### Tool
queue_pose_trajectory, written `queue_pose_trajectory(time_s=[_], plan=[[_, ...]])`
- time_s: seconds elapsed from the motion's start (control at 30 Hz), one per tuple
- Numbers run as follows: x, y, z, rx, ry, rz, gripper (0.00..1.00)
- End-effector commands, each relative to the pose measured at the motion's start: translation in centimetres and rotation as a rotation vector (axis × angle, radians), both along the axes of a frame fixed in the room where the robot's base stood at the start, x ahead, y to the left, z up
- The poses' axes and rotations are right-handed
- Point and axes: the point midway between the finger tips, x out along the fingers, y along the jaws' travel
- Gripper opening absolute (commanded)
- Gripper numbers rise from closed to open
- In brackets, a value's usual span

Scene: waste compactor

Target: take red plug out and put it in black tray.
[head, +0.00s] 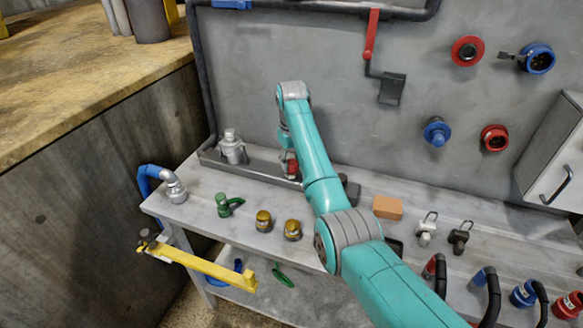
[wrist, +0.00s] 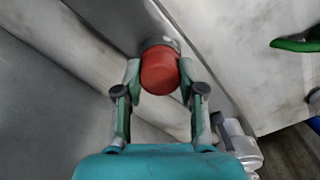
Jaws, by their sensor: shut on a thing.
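The red plug (wrist: 160,70) is a rounded red cylinder between the two fingers of my gripper (wrist: 160,88) in the wrist view. The fingers close on its sides. A grey collar (wrist: 168,43) shows at its far end, close to a metal surface; I cannot tell whether the plug is still seated. In the head view the red plug (head: 291,166) shows small at the back of the bench, beside my gripper (head: 287,153), which my arm partly hides.
A long grey ledge (head: 245,171) at the back bears a silver fitting (head: 231,147). A green valve (head: 226,205), brass knobs (head: 264,221) and an orange block (head: 387,207) stand on the bench. A yellow bar (head: 210,268) juts out at the front left. Red and blue connectors fill the right.

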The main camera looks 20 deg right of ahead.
Motion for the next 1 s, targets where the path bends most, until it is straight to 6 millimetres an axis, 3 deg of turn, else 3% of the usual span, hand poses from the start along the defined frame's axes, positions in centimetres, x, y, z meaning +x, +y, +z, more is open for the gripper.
queue_pose_trajectory(time_s=[0.37,0.73,1.0], plan=[[-0.02,0.00,-0.03,0.000,0.001,0.034,0.00],[-0.02,0.00,-0.01,0.000,0.001,0.404,0.00],[-0.02,0.00,-0.01,0.000,0.001,0.462,0.00]])
